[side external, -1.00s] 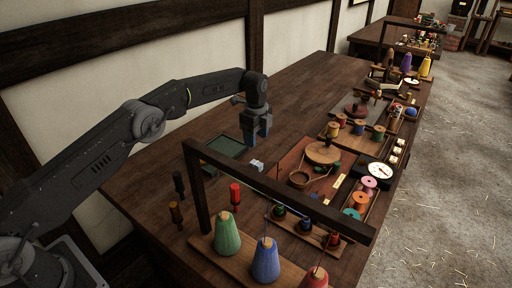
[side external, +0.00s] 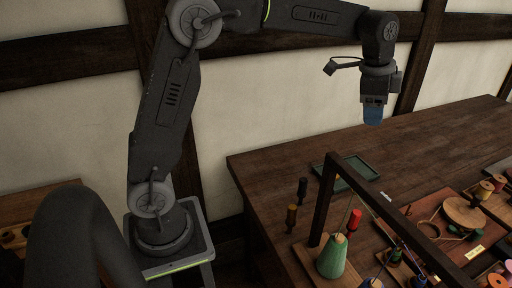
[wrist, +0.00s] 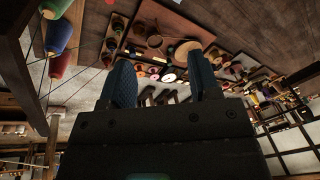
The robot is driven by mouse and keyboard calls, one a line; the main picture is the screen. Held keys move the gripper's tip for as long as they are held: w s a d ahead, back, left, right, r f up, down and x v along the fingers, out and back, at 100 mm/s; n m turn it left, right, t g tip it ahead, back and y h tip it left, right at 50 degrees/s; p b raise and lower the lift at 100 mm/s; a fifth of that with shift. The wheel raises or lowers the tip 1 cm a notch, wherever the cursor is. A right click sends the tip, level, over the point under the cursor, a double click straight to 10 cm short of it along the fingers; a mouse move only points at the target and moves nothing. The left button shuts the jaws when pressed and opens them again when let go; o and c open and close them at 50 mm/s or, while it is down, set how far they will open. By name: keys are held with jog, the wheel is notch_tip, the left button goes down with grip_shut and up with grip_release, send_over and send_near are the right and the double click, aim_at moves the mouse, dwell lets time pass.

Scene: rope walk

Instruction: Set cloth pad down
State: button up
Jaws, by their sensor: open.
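A small pale piece (side external: 386,196), possibly the cloth pad, lies on the dark wooden table just right of the green tray; it is too small to make out its folds. My gripper (side external: 373,115) is raised well above the table, behind the tray, pointing down, with nothing visible in it. In the wrist view my gripper (wrist: 162,80) has its two blue fingers apart with an empty gap between them. The shallow green tray (side external: 372,169) lies flat on the table and looks empty.
A dark wooden frame (side external: 325,200) stands in front of the tray, with a green cone (side external: 332,258) and a red spool (side external: 354,220) near it. A round wooden disc (side external: 464,212) is at the right. The table's back is clear.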

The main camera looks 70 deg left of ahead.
jog(key=s+r+n+t, duration=0.25)
jog(key=s+n, duration=0.25)
jog(key=s, duration=1.1)
jog(key=s+f+n, duration=0.4)
jog(key=s+f, duration=0.2)
jog(key=s, duration=0.6)
jog(key=shift+n, duration=0.3)
